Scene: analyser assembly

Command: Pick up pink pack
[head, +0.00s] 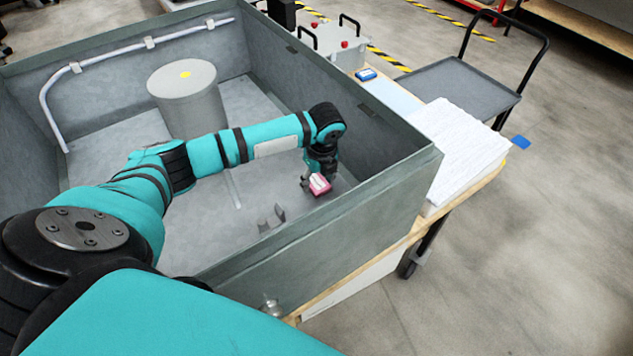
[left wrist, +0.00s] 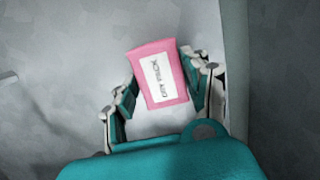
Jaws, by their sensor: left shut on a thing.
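The pink pack (head: 319,185) is a small pink block with a white label. In the head view it is at the tip of my left gripper (head: 313,181), inside the grey open box near its right wall. In the left wrist view the pink pack (left wrist: 158,75) sits between the two fingers of my left gripper (left wrist: 160,88), slightly tilted, its label facing the camera. The fingers are shut on its sides. I cannot tell whether the pack touches the box floor. My right gripper is not in view.
The large grey box (head: 330,235) has high walls around my left arm. A grey cylinder (head: 188,105) with a yellow dot stands inside it at the back. Small brackets (head: 271,218) rise from its floor. A white stack (head: 462,150) lies outside, beside the right wall.

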